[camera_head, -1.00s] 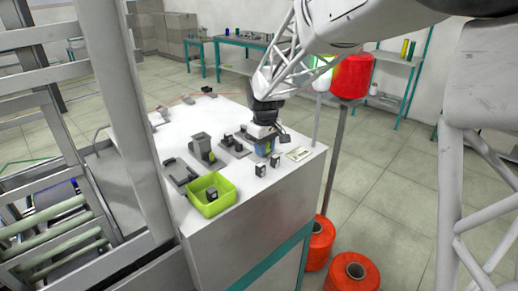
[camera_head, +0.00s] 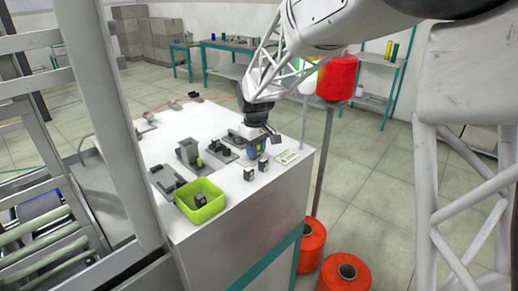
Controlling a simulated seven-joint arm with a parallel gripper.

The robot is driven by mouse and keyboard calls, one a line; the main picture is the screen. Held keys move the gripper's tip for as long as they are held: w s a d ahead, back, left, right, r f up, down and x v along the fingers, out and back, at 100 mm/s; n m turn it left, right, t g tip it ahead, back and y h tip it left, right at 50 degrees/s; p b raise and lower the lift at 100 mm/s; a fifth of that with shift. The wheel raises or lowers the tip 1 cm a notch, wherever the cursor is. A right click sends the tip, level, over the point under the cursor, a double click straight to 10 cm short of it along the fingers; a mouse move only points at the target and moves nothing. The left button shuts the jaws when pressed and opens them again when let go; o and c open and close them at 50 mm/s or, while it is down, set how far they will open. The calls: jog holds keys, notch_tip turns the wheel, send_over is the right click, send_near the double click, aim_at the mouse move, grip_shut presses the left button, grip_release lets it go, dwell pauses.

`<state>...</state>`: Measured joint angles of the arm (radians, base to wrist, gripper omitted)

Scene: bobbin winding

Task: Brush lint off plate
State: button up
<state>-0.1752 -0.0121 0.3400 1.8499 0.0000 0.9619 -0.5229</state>
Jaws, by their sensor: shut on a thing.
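My gripper (camera_head: 256,141) is over the right part of the white table, pointing down. It is shut on a small item, whose blue part (camera_head: 255,153) shows just below the jaws. I cannot tell from here whether this is the brush. A dark grey plate-like fixture (camera_head: 222,155) lies on the table just left of my gripper. Lint is too small to make out. The gap between the held item and the table is hidden.
A lime-green bin (camera_head: 209,211) with a dark part in it stands at the table's front. Orange spools (camera_head: 346,273) sit on the floor.

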aim_at(247, 162)
jog(key=shift+s+a+f, duration=0.3)
jog(key=shift+a+f, duration=0.05)
jog(key=shift+s+a, duration=0.25)
jog(key=shift+a, duration=0.05)
jog(key=shift+s+a+r, duration=0.25)
jog(key=shift+a+r, duration=0.05)
jog(key=shift+s+a+f, duration=0.2)
jog(key=shift+s+a, duration=0.25)
jog(key=shift+a, duration=0.1)
jog(key=shift+s+a+r, duration=0.15)
jog(key=shift+a+r, duration=0.05)
jog(key=shift+r, duration=0.35)
jog(key=shift+s+a+r, duration=0.15)
jog(key=shift+r, duration=0.4)
notch_tip(247, 162, up, 6)
jog(key=shift+f, duration=0.25)
